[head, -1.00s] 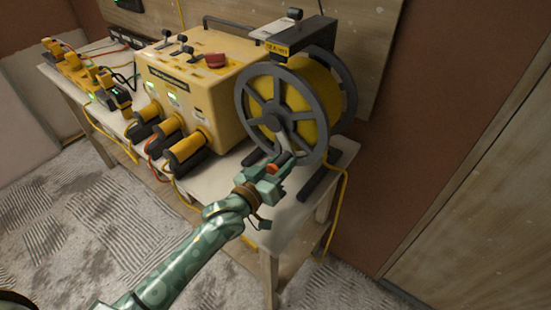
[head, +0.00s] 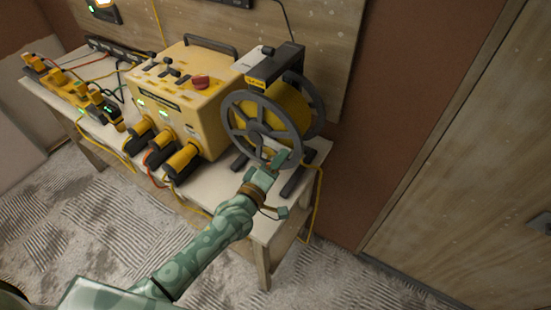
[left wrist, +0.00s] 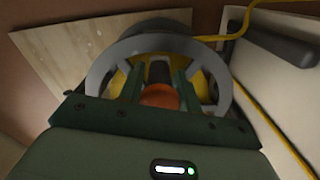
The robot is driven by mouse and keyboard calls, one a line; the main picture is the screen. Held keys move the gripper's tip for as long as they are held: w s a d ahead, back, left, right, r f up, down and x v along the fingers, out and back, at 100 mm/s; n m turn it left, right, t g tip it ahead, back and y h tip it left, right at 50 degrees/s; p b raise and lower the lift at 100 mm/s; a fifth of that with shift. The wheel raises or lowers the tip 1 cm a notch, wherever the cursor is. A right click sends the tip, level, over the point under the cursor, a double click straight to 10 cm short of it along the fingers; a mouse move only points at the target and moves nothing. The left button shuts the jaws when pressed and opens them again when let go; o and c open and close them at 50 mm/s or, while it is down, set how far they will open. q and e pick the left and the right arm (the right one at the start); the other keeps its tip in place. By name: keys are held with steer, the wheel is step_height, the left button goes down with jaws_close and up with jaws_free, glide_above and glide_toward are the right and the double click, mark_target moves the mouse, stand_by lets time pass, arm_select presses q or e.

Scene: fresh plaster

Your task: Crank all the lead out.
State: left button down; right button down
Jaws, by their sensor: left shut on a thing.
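The cable reel (head: 287,108) has a yellow drum between grey spoked wheels and stands at the right end of the table. A yellow lead (head: 317,205) hangs from its right side past the table edge. My left gripper (head: 278,160) is at the lower right of the near wheel. In the left wrist view its two fingers (left wrist: 160,84) are shut around the reel's crank, with an orange-red knob (left wrist: 160,98) between them. The knob is hidden behind the gripper in the head view. My right gripper is not in view.
A yellow power box (head: 190,100) with a red button and several thick plugs stands left of the reel. More yellow connectors (head: 85,95) sit at the table's far left. A wooden panel (head: 335,50) is behind. The carpet in front is clear.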

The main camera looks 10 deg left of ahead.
mark_target(274, 121)
arm_select(q)
step_height(274, 121, up, 4)
steer(key=n+p, duration=0.3)
steer(key=shift+a+f+n, duration=0.1)
steer(key=shift+f+n, duration=0.15)
steer(key=shift+n, duration=0.15)
steer(key=r+n, duration=0.1)
steer(key=n+p, duration=0.1)
steer(key=a+r+n, duration=0.1)
steer(key=shift+w+r+n+p, duration=0.25)
steer(key=shift+r+n+p, duration=0.05)
steer(key=shift+p, duration=0.1)
steer(key=shift+w+a+r+n+p, duration=0.1)
steer(key=shift+a+r+n+p, duration=0.1)
steer(key=shift+a+r+n, duration=0.3)
steer(key=shift+w+a+r+n+p, duration=0.1)
steer(key=shift+r+n+p, duration=0.1)
steer(key=shift+n, duration=0.5)
steer(key=shift+w+a+r+n, duration=0.25)
steer(key=shift+a+r+n, duration=0.4)
steer(key=shift+n, duration=0.55)
steer(key=shift+a, duration=0.1)
steer(key=c, duration=1.2)
jaws_free()
steer(key=shift+f, duration=0.1)
steer(key=shift+o, duration=0.2)
